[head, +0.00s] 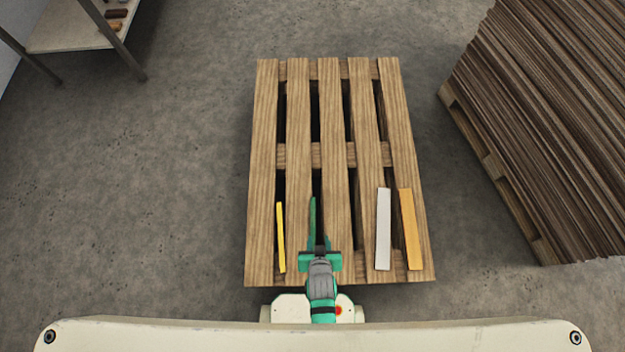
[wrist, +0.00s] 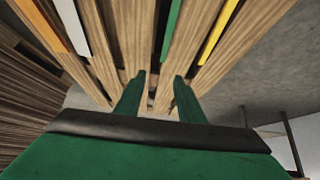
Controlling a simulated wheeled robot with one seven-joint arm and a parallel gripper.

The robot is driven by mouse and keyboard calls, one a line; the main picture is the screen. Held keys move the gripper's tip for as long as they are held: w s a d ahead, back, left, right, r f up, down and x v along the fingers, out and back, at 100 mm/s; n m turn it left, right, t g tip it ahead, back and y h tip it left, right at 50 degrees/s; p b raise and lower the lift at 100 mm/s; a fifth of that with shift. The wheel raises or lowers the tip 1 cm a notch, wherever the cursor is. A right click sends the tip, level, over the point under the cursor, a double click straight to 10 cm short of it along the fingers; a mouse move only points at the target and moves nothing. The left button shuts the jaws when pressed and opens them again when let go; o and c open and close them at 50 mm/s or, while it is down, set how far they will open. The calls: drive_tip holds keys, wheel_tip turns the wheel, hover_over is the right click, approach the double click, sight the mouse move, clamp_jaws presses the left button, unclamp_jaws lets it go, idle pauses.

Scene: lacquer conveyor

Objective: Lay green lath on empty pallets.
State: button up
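A long wooden pallet (head: 289,155) lies on the floor in front of me. The green lath (head: 313,212) lies lengthwise on its near half, beside a gap between slats. My gripper partly covers the lath's near end in the head view. The lath also shows in the wrist view (wrist: 171,30), beyond the fingertips. My gripper (head: 319,242) is above the pallet's near part, fingers pointing at the pallet. In the wrist view my gripper (wrist: 161,76) has its two fingers apart, with nothing held between them.
A yellow lath (head: 280,237) lies left of the green one. A white lath (head: 383,229) and an orange lath (head: 410,229) lie to the right. A tall stack of brown boards (head: 550,120) on a pallet stands at right. A shelf table (head: 75,30) stands far left. The pallet's far half is bare.

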drive_tip(key=s+r+t, duration=0.2)
drive_tip(key=r, duration=0.8)
drive_tip(key=s+a+r+t, duration=0.1)
drive_tip(key=s+r+t, duration=0.1)
drive_tip(key=r, duration=0.9)
drive_tip(key=s+a+r+t, duration=0.1)
drive_tip(key=s+r+t, duration=0.2)
drive_tip(key=r, duration=0.8)
drive_tip(key=shift+t, duration=0.6)
drive_tip(key=shift+s+a+r, duration=0.1)
drive_tip(key=shift+s, duration=0.05)
drive_tip(key=shift+c, duration=0.5)
